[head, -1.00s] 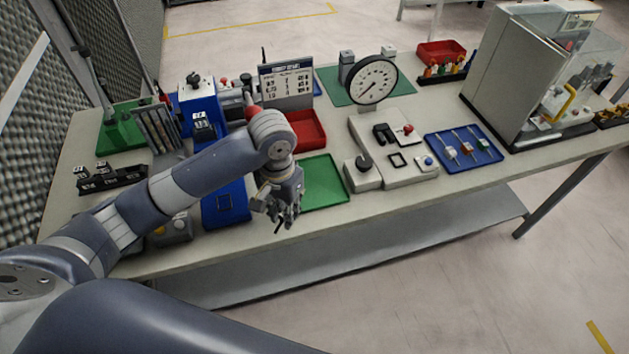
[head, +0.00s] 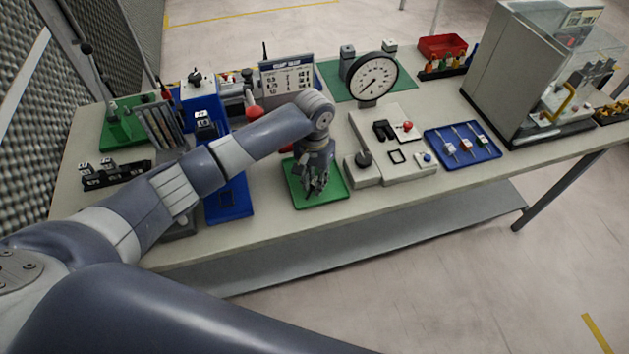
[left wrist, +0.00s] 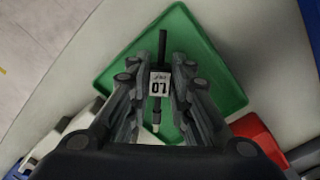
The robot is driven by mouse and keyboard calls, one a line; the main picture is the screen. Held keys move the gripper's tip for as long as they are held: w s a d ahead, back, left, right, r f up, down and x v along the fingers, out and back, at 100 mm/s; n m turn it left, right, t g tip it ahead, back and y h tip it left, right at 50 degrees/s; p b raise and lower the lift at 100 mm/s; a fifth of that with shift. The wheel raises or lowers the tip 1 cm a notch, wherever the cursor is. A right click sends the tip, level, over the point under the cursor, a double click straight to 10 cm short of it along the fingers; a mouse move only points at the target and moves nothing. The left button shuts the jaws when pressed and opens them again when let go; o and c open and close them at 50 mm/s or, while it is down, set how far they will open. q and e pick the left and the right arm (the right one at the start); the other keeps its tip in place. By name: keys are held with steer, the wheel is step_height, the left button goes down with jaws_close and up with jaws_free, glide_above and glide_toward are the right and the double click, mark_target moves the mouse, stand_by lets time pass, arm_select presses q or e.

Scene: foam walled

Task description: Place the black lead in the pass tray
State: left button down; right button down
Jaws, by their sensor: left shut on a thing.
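The green tray (head: 338,192), which I take as the pass tray, lies on the bench near its front edge. It also fills much of the left wrist view (left wrist: 215,55). My left gripper (head: 314,187) points down over it. In the left wrist view my left gripper (left wrist: 158,72) is shut on the black lead (left wrist: 162,46). The lead has a thin black end, a white label reading 1.0 and a pale tip. It lies within the tray's outline; whether it touches the tray floor I cannot tell. My right gripper is not in view.
A red tray (left wrist: 258,135) stands just behind the green one. Right of it are a pale fixture (head: 375,172) with a dial gauge (head: 372,78) and a blue tray (head: 480,150) holding several small tools. A blue stand (head: 232,200) is to the left.

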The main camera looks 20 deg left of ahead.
arm_select(q)
steer(key=shift+f, duration=0.85)
steer(key=shift+f, duration=0.1)
steer(key=c, duration=1.7)
jaws_free()
step_height(320, 180, up, 12)
steer(key=shift+r+b, duration=0.15)
steer(key=shift+b, duration=0.7)
